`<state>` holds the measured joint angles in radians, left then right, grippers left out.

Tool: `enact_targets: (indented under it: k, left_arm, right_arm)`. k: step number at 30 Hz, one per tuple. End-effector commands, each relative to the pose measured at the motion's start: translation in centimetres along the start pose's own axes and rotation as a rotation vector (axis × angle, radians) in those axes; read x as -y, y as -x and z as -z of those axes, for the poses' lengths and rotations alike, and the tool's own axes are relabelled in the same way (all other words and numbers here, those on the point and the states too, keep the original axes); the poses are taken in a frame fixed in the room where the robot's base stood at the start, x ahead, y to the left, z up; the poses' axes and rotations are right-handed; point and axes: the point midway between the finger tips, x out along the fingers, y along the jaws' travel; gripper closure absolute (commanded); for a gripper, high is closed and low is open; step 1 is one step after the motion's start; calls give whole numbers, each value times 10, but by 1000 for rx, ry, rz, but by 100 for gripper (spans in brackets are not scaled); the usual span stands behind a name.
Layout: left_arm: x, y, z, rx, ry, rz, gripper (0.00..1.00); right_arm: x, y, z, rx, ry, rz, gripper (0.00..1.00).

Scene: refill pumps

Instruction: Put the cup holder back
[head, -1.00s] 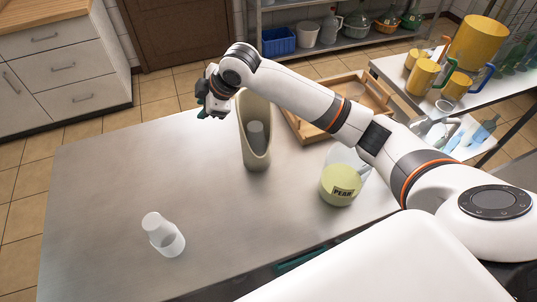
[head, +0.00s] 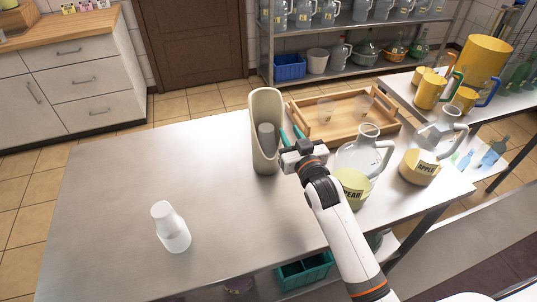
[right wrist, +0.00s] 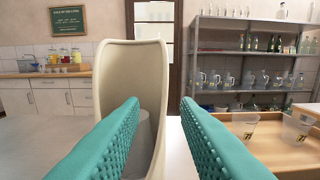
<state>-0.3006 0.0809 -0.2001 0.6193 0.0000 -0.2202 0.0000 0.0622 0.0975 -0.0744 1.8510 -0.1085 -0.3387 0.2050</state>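The cup holder (head: 257,107) is a tall beige, open-fronted scoop standing upright on the steel table, with a grey cylinder (head: 267,136) inside its lower part. It also shows in the right wrist view (right wrist: 118,75). My right gripper (head: 291,134) is open, with teal fingers, just right of the holder. In the right wrist view, the left finger covers part of the holder, and the holder's right wall shows in the gap between the fingers (right wrist: 160,108). Nothing is gripped; I cannot tell whether a finger touches the holder. My left gripper is out of view.
A wooden tray (head: 335,133) with two clear cups lies behind right. Pear (head: 354,190) and apple (head: 420,166) labelled jugs stand on the right side. Shelves (head: 350,60) stand beyond the table.

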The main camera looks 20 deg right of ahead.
Motion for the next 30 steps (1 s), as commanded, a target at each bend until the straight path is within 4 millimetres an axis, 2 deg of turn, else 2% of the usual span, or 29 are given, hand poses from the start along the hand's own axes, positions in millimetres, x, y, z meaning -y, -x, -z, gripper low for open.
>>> enact_targets:
  k: [3, 11, 17, 21, 30]
  left_arm:
    - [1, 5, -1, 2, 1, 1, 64]
    - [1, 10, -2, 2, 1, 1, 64]
    - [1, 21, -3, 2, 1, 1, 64]
    - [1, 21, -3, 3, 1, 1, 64]
    - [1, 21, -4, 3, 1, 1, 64]
  right_arm:
    - [0, -19, -2, -1, 0, -1, 71]
    - [0, -36, -2, -1, 1, -2, 71]
    - [4, -62, -3, -2, 1, -1, 71]
    - [4, -77, -1, -2, 1, -1, 71]
    - [4, -81, 0, -1, 1, -2, 71]
